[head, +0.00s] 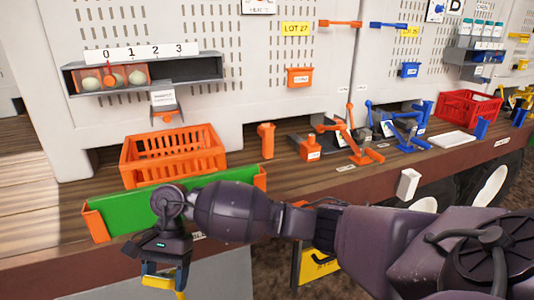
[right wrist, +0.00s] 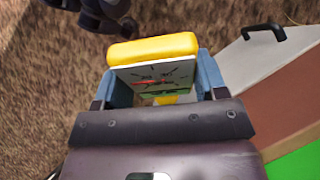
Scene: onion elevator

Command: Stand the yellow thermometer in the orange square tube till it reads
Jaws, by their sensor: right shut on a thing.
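My right gripper (head: 165,272) hangs in front of the deck edge at the lower left of the head view. It is shut on the yellow thermometer (head: 166,284), of which only yellow parts show below the fingers. In the right wrist view, the thermometer's yellow rim (right wrist: 152,48) and white dial face with a red pointer sit between the blue fingers of the right gripper (right wrist: 157,88). An upright orange piece (head: 267,141), which looks like the square tube, stands on the deck behind and right of the gripper, well apart from it. My left gripper is not in view.
A green panel with orange ends (head: 140,207) lies along the deck edge behind my right gripper. An orange crate (head: 172,160) stands behind it. An orange block (head: 311,150), orange stand (head: 360,156) and blue stand (head: 410,140) are farther right. A red crate (head: 468,110) is beyond.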

